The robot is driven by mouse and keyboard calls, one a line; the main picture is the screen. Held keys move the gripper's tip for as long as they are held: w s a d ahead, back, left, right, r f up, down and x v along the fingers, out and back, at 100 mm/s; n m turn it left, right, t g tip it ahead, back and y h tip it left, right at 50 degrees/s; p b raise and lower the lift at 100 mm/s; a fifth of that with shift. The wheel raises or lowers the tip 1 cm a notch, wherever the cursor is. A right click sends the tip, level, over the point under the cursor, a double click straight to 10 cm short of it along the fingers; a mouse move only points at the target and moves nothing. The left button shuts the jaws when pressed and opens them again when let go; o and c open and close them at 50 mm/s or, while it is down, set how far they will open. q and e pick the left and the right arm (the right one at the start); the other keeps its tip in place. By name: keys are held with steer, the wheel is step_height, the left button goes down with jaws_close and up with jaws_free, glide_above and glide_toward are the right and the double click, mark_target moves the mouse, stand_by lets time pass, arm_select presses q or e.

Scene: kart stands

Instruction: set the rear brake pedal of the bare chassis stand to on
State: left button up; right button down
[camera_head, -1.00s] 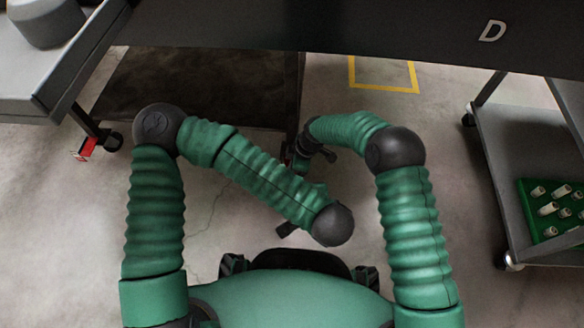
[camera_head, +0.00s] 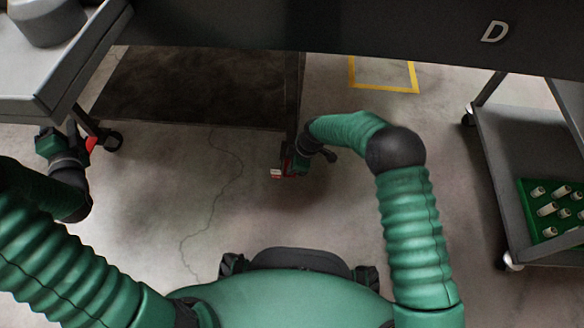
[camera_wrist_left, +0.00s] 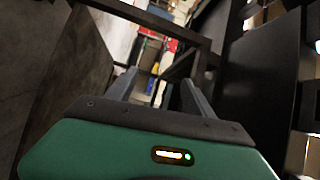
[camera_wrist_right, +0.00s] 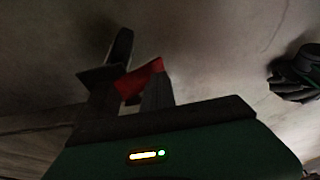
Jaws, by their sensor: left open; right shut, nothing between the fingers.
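A dark stand with a brown lower shelf (camera_head: 185,95) stands in front of me in the head view. A red pedal (camera_head: 277,174) with a pale end is low by its right leg. My right gripper (camera_head: 291,166) is shut and empty right beside that pedal. In the right wrist view the red pedal (camera_wrist_right: 139,77) shows at the fingertips; I cannot tell whether they touch. A second red piece (camera_head: 91,144) is at the left caster. My left gripper (camera_head: 77,132) is close to it, open, partly hidden under the grey table. The left wrist view shows its fingers (camera_wrist_left: 157,92) apart and empty.
A grey table (camera_head: 60,75) edges the left side. A cart (camera_head: 495,150) with a green tray (camera_head: 530,205) stands at the right. A dark panel marked D (camera_head: 420,35) spans the top. The floor in the middle is clear.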

arm_select(q)
steer(key=s+a+r+n+g, duration=0.1)
steer(key=s+a+n+g, duration=0.15)
steer(key=s, duration=0.25)
steer(key=w+d+f+n+g+h, duration=0.1)
steer(key=d+f+n+g+h, duration=0.25)
steer(key=d, duration=0.75)
steer(key=w+d+f+n+g+h, duration=0.1)
steer(key=d+f+n+h, duration=0.2)
steer(key=d+f+n, duration=0.5)
arm_select(e)
steer(key=shift+s+r+p, duration=0.1)
steer(key=shift+p, duration=0.9)
arm_select(q)
steer(key=s+d+f+m+g+h, duration=0.1)
steer(key=s+d+m+g+h, duration=0.1)
steer(key=d, duration=0.9)
steer(key=s+d+f+m+g+h, duration=0.1)
steer(key=s+d, duration=0.4)
steer(key=d, duration=0.7)
steer(key=shift+f+m+g+h, duration=0.3)
steer(key=shift+m+g, duration=0.4)
steer(key=shift+g, duration=0.5)
arm_select(e)
steer(key=shift+f, duration=0.3)
